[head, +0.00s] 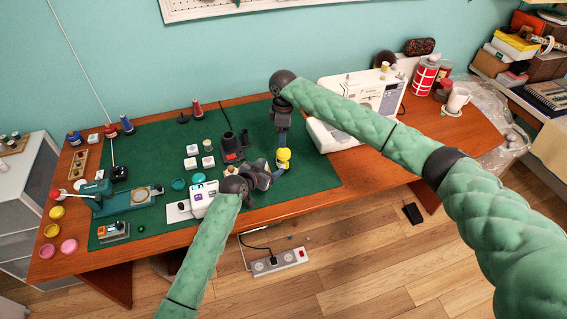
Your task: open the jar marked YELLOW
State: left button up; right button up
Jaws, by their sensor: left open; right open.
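A small yellow object (284,154), which looks like a jar with a yellow top, is at the right part of the green mat. No marking on it can be read, and its lower part is partly hidden. My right gripper (283,145) points down directly above it, open; whether the fingers touch it cannot be told. My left gripper (273,173) is open and low, just left of the yellow object, its fingers reaching toward it from the left. Its fingertips are too small to make out clearly.
White cubes (192,150) sit left of the grippers on the green mat (150,160). A black holder (233,146) stands close to the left gripper. A white sewing machine (350,105) stands right. The table's front edge (300,203) is near.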

aim_at(279, 162)
pick_arm(q)
jog(key=shift+x, duration=3.75)
